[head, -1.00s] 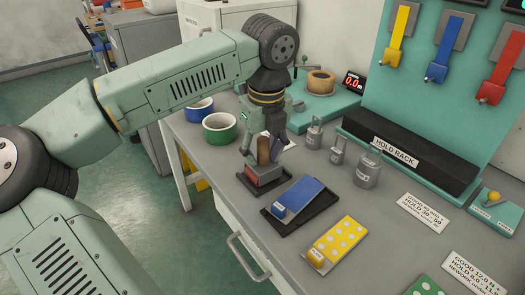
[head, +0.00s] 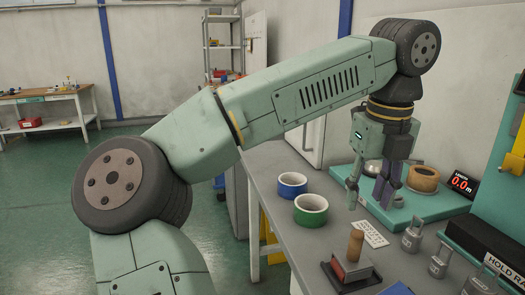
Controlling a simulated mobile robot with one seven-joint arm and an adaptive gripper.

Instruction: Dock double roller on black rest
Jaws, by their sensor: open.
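A tool with an upright wooden handle (head: 355,245) stands on the bench at the lower middle of the head view. Its grey-and-red lower body (head: 352,269) sits on a flat black rest (head: 364,286), which is partly cut off by the frame edge. I take this tool to be the double roller, though its rollers cannot be made out. My gripper (head: 368,200) is open and empty, with its fingers pointing down. It hangs beyond the tool in the picture and is clear of the handle.
A blue tape ring (head: 292,186) and a green tape ring (head: 311,210) sit left of my gripper. Metal weights (head: 440,261) and the hold rack (head: 488,245) are at right. A tan roll (head: 423,178) and length display (head: 463,186) are behind. Bare bench lies left of the tool.

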